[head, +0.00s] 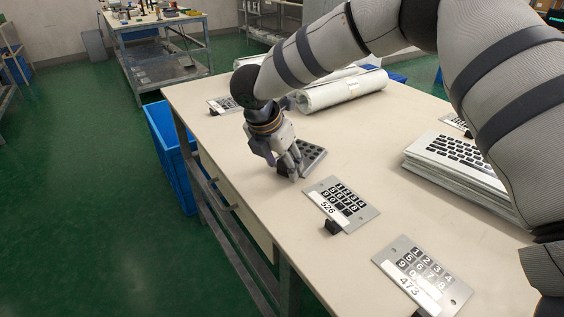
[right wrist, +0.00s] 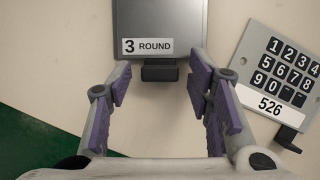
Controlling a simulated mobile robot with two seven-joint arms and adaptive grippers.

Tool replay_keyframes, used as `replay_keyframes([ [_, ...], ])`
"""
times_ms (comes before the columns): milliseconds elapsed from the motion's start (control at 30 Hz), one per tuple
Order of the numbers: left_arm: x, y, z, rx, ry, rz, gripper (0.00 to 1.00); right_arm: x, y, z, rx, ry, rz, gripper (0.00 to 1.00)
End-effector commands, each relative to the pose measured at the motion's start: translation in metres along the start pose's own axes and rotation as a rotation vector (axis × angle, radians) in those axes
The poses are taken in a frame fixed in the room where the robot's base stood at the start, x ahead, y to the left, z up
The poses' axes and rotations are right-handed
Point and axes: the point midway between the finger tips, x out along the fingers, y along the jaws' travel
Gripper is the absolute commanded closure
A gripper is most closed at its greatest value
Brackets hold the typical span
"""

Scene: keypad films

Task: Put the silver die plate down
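The silver die plate (head: 313,153) lies on the pale table, partly hidden behind my right gripper (head: 292,172) in the head view. In the right wrist view the plate (right wrist: 160,18) carries a white label reading "3 ROUND" and has a black tab (right wrist: 160,73) at its near edge. My right gripper (right wrist: 160,85) is open there, with purple-padded fingers on either side of the tab and a clear gap on each side. The far part of the plate is cut off in that view. My left gripper is not in view.
A keypad plate labelled 526 (head: 343,203) lies just right of the die plate, also in the right wrist view (right wrist: 275,75). Plate 473 (head: 422,276) lies nearer. Rolled films (head: 342,90) and a keyboard-like stack (head: 455,168) sit farther in. The table's left edge is close by.

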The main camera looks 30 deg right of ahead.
Motion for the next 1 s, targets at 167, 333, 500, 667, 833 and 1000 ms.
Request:
replay_keyframes([
  [167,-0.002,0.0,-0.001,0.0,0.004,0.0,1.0,-0.008,0.001,0.001,0.001,-0.002,0.003,0.54],
  [333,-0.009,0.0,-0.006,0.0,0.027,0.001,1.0,-0.053,0.001,0.003,0.002,-0.004,0.009,0.54],
  [500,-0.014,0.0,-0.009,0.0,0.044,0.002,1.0,-0.096,0.0,0.002,0.001,-0.004,0.006,0.54],
  [667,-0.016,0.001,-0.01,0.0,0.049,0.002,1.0,-0.117,0.0,0.001,0.001,-0.001,0.002,0.54],
  [833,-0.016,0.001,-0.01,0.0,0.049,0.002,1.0,-0.121,0.0,0.0,0.0,0.001,-0.002,0.54],
  [1000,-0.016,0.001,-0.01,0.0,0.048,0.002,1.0,-0.12,0.0,0.0,0.0,0.001,-0.002,0.54],
])
